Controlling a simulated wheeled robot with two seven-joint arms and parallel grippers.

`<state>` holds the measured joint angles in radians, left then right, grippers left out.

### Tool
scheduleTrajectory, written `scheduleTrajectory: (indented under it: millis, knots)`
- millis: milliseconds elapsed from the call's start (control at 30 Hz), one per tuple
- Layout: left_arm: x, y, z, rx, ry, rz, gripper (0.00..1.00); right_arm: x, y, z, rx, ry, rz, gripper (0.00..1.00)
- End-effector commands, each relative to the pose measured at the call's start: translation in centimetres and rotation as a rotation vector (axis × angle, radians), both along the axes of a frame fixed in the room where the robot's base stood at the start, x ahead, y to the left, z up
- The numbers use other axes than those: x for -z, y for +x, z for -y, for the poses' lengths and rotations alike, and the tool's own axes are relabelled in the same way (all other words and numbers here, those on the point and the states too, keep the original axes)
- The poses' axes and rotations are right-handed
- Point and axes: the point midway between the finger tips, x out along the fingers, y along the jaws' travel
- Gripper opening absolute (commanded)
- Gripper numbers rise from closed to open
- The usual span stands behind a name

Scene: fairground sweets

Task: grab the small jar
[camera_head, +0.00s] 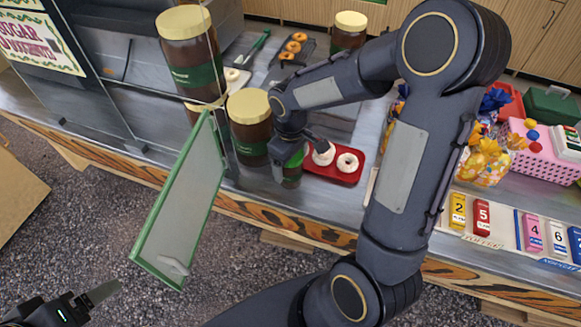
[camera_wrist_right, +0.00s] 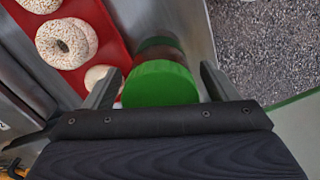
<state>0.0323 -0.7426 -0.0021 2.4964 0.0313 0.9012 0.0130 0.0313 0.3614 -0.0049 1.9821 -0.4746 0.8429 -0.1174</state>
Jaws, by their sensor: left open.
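The small jar (camera_head: 291,179) stands on the counter near its front edge, left of the red tray. It is dark brown, and its green lid (camera_wrist_right: 160,84) shows in the right wrist view. My right gripper (camera_head: 301,143) is down over the jar. In the right wrist view its two fingers (camera_wrist_right: 161,82) stand on either side of the lid, with narrow gaps, so it looks open around the jar. My left gripper (camera_head: 103,292) is low at the bottom left, open, empty and away from the counter; only part of it shows.
A red tray (camera_head: 348,178) with white doughnuts is right of the jar. Large jars with cream lids (camera_head: 249,106) stand close behind on the left. A green-framed glass door (camera_head: 180,205) hangs open in front, left of the jar. Numbered boxes and a pink basket (camera_head: 535,163) fill the right.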

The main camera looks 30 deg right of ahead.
Motion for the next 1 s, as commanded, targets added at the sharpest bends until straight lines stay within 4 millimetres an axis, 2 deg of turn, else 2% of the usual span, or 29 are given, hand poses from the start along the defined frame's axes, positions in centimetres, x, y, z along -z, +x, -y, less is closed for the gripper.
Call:
scheduleTrajectory:
  millis: [67,433,767,867,1000]
  knots:
    - [0.0,0.0,0.0,0.0,0.0,0.0,0.8,0.0,0.0,0.0,0.0,0.0,0.0,0.7]
    - [0.0,0.0,0.0,0.0,0.0,0.0,0.8,0.0,0.0,0.0,0.0,0.0,0.0,0.21]
    - [0.0,0.0,0.0,0.0,0.0,0.0,0.8,-0.4,0.1,0.0,0.0,0.0,0.002,0.2]
    - [0.0,0.0,0.0,0.0,0.0,0.0,0.8,-1.0,0.1,0.0,0.0,0.0,0.003,0.2]
    - [0.0,0.0,0.0,0.0,0.0,0.0,0.8,-2.9,0.1,0.0,0.0,0.001,0.006,0.2]
